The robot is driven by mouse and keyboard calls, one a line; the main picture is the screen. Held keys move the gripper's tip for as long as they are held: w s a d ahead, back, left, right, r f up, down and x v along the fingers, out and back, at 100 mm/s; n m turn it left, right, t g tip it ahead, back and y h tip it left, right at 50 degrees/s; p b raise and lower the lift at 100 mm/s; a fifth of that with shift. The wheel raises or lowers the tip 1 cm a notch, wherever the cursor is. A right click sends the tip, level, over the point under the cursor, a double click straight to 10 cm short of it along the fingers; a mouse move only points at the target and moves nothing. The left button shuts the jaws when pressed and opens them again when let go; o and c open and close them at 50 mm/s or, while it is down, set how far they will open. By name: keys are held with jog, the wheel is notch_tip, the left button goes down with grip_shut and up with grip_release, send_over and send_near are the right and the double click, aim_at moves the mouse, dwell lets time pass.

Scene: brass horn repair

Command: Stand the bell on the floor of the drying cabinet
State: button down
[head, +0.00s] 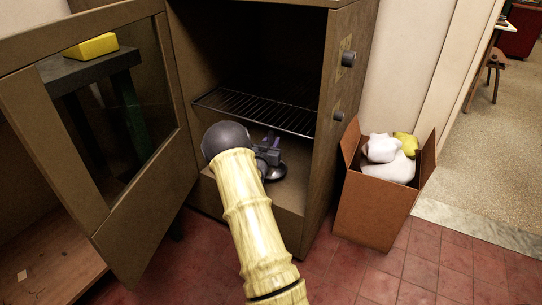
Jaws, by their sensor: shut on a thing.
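The drying cabinet (350,112) stands open, with its glass-paned door (155,215) swung out to the left. Its floor (287,197) lies below a wire shelf (245,109). My gripper (270,160) is inside the cabinet, below the shelf, and is shut on the bell (275,176). The bell is dark, with its wide rim facing down, low over or on the cabinet floor. I cannot tell whether the rim touches the floor. My pale arm hides part of the bell, the gripper and the left of the floor.
An open cardboard box (367,212) with white and yellow cloths (385,150) stands right of the cabinet. A yellow block (92,46) lies on a dark stand (75,70) behind the door. Red floor tiles (345,275) are clear in front.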

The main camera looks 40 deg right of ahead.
notch_tip(320, 180, down, 5)
jog(key=b, duration=0.3)
jog(key=shift+f, duration=0.1)
jog(key=c, duration=1.1)
grip_release()
jog(key=shift+s+a+p, duration=0.1)
jog(key=shift+a+p, duration=0.1)
jog(key=shift+p, duration=0.1)
jog(key=p+v, duration=0.4)
jog(key=v, duration=0.7)
jog(key=shift+s+a, duration=0.2)
jog(key=shift+s, duration=0.05)
